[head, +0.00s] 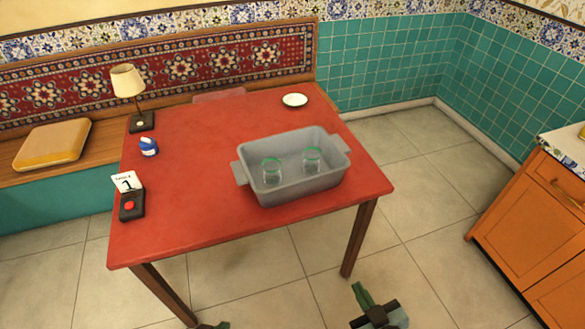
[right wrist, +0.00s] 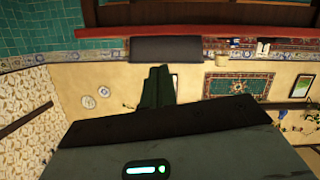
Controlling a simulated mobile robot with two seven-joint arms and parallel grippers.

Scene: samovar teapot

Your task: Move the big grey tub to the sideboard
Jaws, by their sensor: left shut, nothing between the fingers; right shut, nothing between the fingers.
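The big grey tub (head: 300,187) stands upright on the red table (head: 190,215), near its front right part, with a handle at each end. Two clear green-rimmed glasses (head: 272,171) (head: 311,160) stand inside it. In the right wrist view, which is upside down, the tub (right wrist: 165,49) shows beyond my fingers. My right gripper (head: 362,296) is shut and empty, in front of the table and apart from the tub; its fingers also show in the right wrist view (right wrist: 157,88). My left gripper (head: 220,325) barely shows at the bottom edge, shut and empty. An orange wooden cabinet, seemingly the sideboard (head: 530,235), is cut off at the right.
On the table are a lamp (head: 127,83), a blue-and-white small item (head: 148,147), a number card (head: 126,183) on a dark box with a red button (head: 131,207), and a white saucer (head: 294,100). A bench with a yellow cushion (head: 53,144) is behind. Tiled floor (head: 420,215) between table and cabinet is clear.

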